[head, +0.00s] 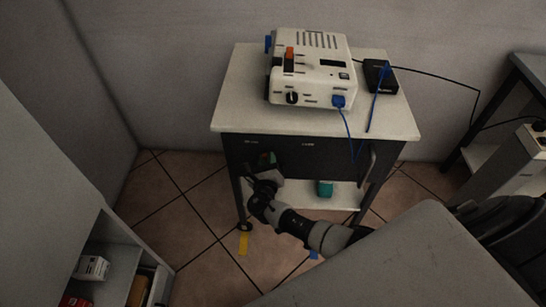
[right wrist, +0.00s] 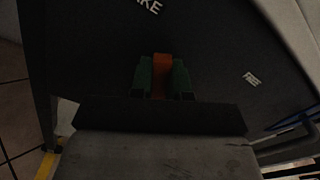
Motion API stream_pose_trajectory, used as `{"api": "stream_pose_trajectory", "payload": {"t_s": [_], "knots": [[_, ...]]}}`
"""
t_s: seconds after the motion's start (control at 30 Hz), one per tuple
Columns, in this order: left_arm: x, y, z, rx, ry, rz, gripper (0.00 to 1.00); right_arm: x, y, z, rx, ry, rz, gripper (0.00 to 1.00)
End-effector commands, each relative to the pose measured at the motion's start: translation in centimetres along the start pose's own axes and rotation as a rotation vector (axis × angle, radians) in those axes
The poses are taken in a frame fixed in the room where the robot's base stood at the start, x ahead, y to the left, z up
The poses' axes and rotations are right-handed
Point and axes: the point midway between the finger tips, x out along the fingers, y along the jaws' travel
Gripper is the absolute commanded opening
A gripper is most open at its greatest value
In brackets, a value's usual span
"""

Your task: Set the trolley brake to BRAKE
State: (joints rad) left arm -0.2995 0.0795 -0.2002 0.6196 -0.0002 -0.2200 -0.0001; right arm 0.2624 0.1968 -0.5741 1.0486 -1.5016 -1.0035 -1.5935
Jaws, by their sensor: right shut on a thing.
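The trolley (head: 235,115) stands against the wall, with a dark front panel under its light top. My right gripper (head: 267,160) is at the left part of that panel. In the right wrist view, its green fingers (right wrist: 161,92) are shut on an orange brake lever (right wrist: 161,70). The lever stands between the fingers, and its lower part is hidden. A label ending in "KE" (right wrist: 149,6) is cut off at the top edge, and a "FREE" label (right wrist: 251,79) lies to the right. I cannot tell which label the lever points to. My left gripper is not in view.
A white device (head: 310,75) and a black box (head: 380,76) with blue cables stand on the trolley top. A green item (head: 325,188) sits on its lower shelf. An open cabinet (head: 115,255) is at the left. Tiled floor (head: 175,190) is clear between.

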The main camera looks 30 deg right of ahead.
Motion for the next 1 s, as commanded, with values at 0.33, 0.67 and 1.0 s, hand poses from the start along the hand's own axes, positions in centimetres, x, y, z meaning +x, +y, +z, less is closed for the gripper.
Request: {"api": "stream_pose_trajectory", "payload": {"t_s": [0.33,0.67,1.0], "knots": [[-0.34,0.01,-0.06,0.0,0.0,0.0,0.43,-0.11,1.05,-0.16,-0.128,0.002,0.002,0.0],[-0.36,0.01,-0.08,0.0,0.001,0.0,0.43,-0.14,1.21,-0.24,-0.149,0.002,0.003,0.0],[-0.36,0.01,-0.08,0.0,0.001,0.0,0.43,-0.12,1.18,-0.23,-0.149,0.002,0.003,0.38]]}}
